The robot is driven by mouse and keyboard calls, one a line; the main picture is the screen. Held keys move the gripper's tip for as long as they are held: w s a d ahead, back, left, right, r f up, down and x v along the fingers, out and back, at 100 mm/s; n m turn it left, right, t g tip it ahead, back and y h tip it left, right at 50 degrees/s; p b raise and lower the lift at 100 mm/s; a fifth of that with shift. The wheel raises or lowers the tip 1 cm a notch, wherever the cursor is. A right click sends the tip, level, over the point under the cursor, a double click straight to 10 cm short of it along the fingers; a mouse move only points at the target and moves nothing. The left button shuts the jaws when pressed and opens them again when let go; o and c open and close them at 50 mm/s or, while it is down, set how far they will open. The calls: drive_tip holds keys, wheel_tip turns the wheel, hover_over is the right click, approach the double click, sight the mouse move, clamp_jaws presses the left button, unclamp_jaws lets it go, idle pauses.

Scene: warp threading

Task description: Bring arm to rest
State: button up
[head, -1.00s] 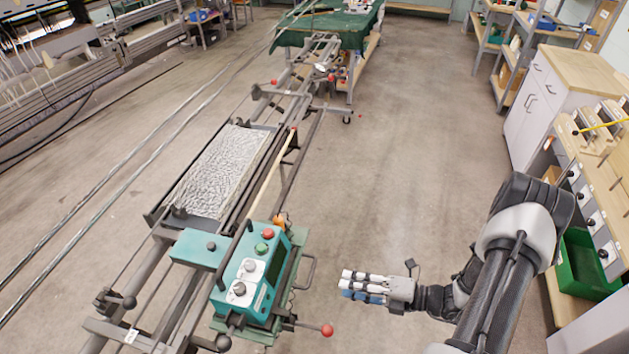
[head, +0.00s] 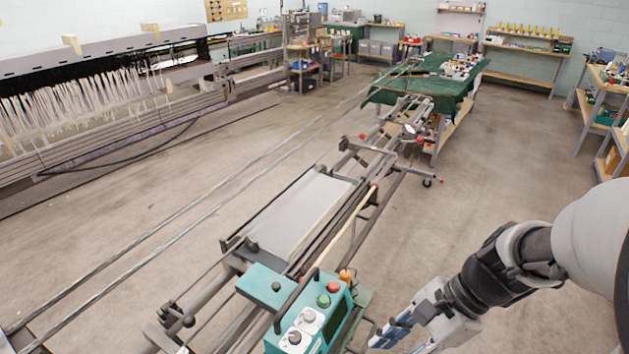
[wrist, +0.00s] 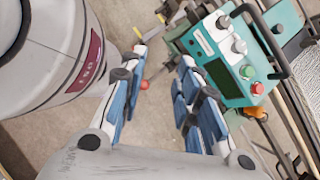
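My arm comes in from the right edge of the head view and bends down toward the lower middle. My gripper (head: 398,333) is at the bottom of that view, just right of the teal control box (head: 318,318). In the wrist view, my gripper (wrist: 158,72) shows two fingers with blue pads, spread apart. Only bare floor and a red knob (wrist: 145,85) of the machine show between them. The gripper holds nothing. The control box (wrist: 235,55) lies beyond the right finger, apart from it as far as I can tell.
A long rail machine with a grey tray (head: 300,215) runs toward a green-covered table (head: 455,92). A loom (head: 100,100) stands at the left. Shelves (head: 600,110) stand at the far right. The floor (head: 490,190) right of the rails is clear.

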drive_tip(key=s+r+n+t+h, duration=0.5)
drive_tip(key=r+n, duration=0.5)
drive_tip(key=n, duration=0.5)
drive_tip(key=shift+s+d+n+t+h, duration=0.4)
drive_tip(key=shift+s+h, duration=0.3)
drive_tip(key=shift+h, duration=0.1)
idle(0.7)
